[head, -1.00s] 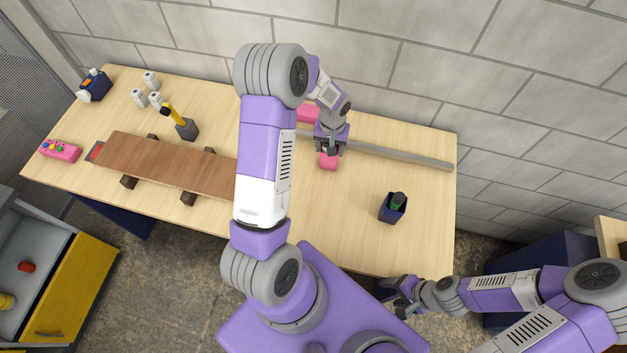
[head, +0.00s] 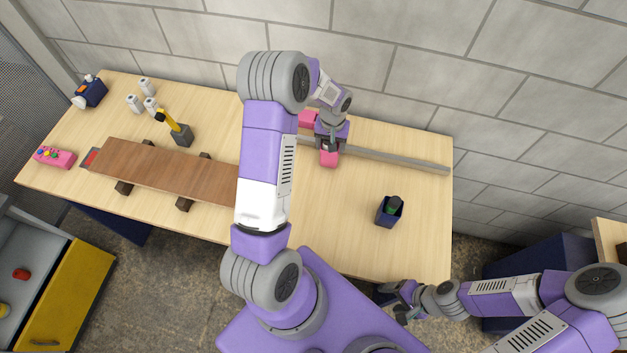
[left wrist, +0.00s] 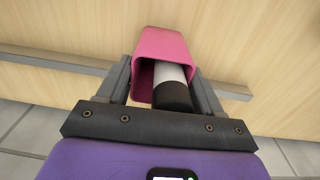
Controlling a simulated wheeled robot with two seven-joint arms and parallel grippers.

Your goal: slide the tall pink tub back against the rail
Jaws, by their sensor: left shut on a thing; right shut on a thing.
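The tall pink tub (head: 329,159) stands on the table on my side of the grey rail (head: 395,158). In the left wrist view the tub (left wrist: 160,45) shows its open mouth, with a white and black cylinder (left wrist: 172,84) inside. My left gripper (head: 330,145) is shut on the tub, with one finger on each side. The gripper hides the stretch of rail behind the tub, so I cannot tell whether they touch. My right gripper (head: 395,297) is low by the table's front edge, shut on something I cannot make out.
A pink object (head: 308,119) sits behind the rail. A dark blue cup (head: 389,212) with a green item stands to the right. A brown board (head: 165,170) on dark blocks lies to the left, partly behind my left arm. The table between tub and cup is clear.

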